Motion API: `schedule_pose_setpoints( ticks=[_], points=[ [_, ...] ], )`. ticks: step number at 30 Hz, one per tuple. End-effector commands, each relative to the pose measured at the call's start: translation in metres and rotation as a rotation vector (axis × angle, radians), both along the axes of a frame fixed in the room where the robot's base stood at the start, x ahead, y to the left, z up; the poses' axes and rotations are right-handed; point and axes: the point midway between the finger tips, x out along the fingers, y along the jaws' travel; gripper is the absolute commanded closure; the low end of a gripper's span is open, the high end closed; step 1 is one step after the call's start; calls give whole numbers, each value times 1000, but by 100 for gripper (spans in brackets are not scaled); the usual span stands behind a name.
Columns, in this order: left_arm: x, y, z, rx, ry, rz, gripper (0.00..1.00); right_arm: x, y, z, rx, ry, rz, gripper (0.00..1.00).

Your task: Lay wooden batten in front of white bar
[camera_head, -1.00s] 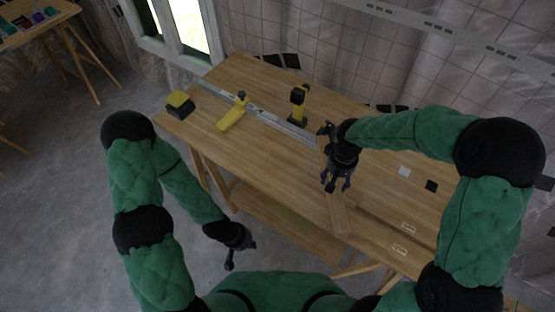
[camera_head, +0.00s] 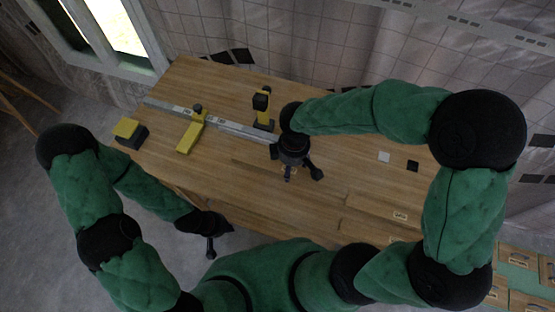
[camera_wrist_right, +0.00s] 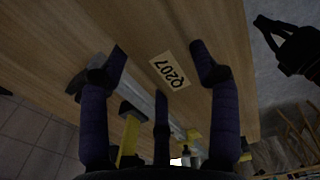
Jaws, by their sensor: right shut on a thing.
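My right gripper (camera_head: 298,174) is over the middle of the workbench, shut on the wooden batten (camera_head: 258,165). The batten's colour blends with the bench top, and its ends are hard to make out. In the right wrist view, a label reading Q207 (camera_wrist_right: 170,71) shows between the fingers. The white bar (camera_head: 226,125) lies along the bench behind the batten. Whether the batten touches the bench is unclear. My left gripper (camera_head: 222,242) hangs empty off the bench's front edge, its fingers apart.
A yellow clamp (camera_head: 190,134) sits across the bar. A yellow-and-black tool (camera_head: 262,108) stands behind it. A yellow-and-black block (camera_head: 131,132) is at the bench's left end. Labelled wood pieces (camera_head: 375,207) lie at the right. The bench's front left is clear.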

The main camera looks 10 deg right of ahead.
Motion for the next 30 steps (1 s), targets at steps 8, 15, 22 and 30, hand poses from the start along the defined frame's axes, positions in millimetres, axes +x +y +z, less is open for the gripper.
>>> schedule_pose_setpoints(
  ticks=[8,15,22,30],
  points=[
    [0,0,-16,0,-1,0,100,55,5,-33,-1,3,-2,79],
    [0,0,-26,0,-1,0,100,83,8,-65,0,0,-2,79],
    [0,0,-29,0,-1,0,100,93,9,-75,-1,-1,-3,79],
    [1,0,-44,0,-1,0,100,98,9,-109,1,1,-3,79]
  ],
)
